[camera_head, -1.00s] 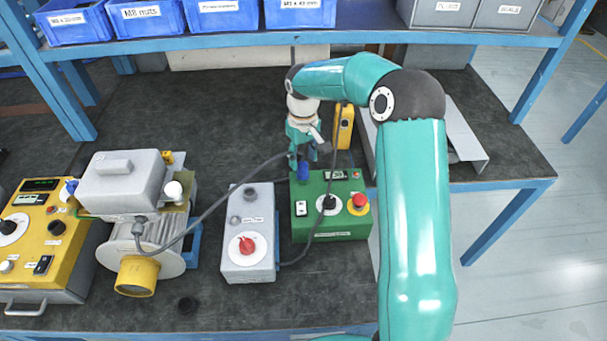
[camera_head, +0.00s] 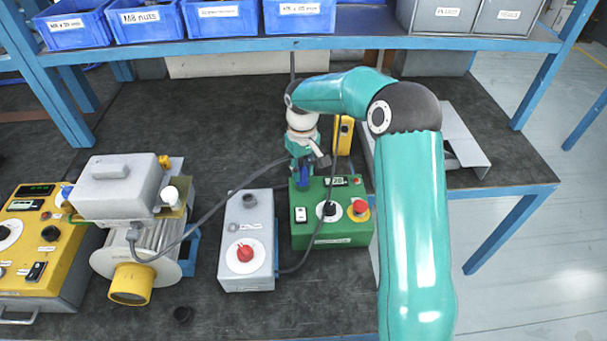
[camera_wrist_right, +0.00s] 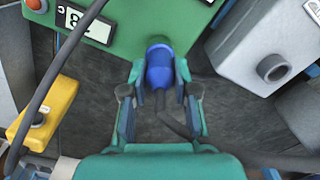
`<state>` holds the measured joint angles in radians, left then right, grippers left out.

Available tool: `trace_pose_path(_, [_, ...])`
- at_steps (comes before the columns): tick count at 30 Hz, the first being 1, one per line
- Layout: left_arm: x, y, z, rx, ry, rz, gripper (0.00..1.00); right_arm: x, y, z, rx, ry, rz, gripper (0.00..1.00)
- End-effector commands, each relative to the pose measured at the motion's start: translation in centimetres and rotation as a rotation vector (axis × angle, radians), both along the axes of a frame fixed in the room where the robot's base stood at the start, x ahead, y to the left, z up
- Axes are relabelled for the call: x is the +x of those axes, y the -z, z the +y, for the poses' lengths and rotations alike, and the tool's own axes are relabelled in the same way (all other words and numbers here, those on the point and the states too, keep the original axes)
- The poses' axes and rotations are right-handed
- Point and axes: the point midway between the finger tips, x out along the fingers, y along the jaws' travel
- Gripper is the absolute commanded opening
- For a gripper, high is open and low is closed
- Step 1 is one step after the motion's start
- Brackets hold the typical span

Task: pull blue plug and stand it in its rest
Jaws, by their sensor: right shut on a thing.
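The blue plug (camera_head: 304,176) is at the back left of the green box (camera_head: 340,226). In the right wrist view the blue plug (camera_wrist_right: 159,68) lies between the two fingers of my right gripper (camera_wrist_right: 159,84), which is shut on it. Its far end meets the edge of the green box (camera_wrist_right: 140,25); I cannot tell whether it is seated in a socket there. A grey cable (camera_wrist_right: 180,124) trails from the plug. In the head view my right gripper (camera_head: 306,166) is partly hidden by its own wrist. I cannot identify the plug's rest. My left gripper is not in view.
The grey box (camera_head: 246,270) with a red knob stands left of the green box. A yellow device (camera_head: 343,135) stands behind it. Farther left are the grey blower (camera_head: 118,185) and a yellow panel (camera_head: 62,262). Cables cross between them. The rear bench (camera_head: 200,120) is clear.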

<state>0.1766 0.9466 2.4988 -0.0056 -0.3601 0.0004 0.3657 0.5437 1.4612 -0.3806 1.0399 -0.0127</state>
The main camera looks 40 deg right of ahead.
Motion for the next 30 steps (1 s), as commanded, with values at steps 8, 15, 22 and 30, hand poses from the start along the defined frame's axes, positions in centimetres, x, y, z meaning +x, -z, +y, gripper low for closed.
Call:
trace_pose_path(8, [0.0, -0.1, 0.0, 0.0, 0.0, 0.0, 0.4, 0.0, -0.2, 0.0, 0.0, -0.001, -0.001, 0.0])
trace_pose_path(15, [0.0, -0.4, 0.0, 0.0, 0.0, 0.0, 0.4, 0.0, -0.5, 0.0, 0.0, -0.001, 0.0, 0.0])
trace_pose_path(22, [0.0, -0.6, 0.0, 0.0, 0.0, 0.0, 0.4, 0.0, -0.9, 0.0, 0.0, 0.0, 0.0, 0.0])
trace_pose_path(30, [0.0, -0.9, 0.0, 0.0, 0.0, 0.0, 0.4, 0.0, -1.2, 0.0, 0.0, 0.0, 0.0, 0.0])
